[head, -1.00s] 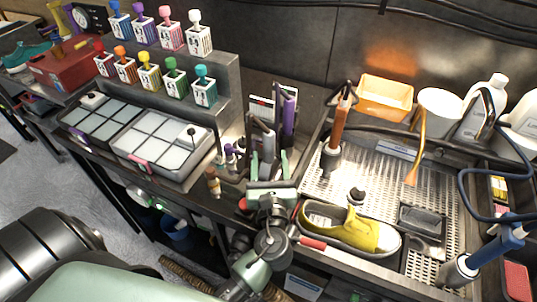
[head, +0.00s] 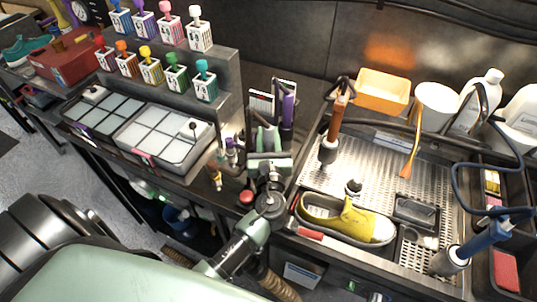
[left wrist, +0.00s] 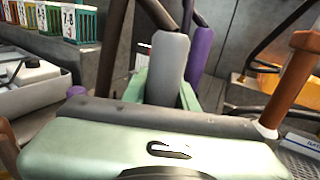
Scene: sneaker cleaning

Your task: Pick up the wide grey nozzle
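The wide grey nozzle (left wrist: 166,68) stands upright in the left wrist view, between the pale green fingers of my left gripper (left wrist: 163,88). The gripper body hides its lower part. In the head view my left gripper (head: 268,140) is at the tool holder, with its fingers pointing away from me around where the nozzle stands. The nozzle is hard to make out there. I cannot tell whether the fingers press on it. My right gripper is not in view.
A purple tool (head: 288,110) stands close behind the gripper, with small bottles (head: 231,152) to the left. An orange-handled tool (head: 336,125) stands right. A yellow sneaker (head: 345,220) lies on the perforated tray (head: 375,165). A drawer tray (head: 160,140) is at left.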

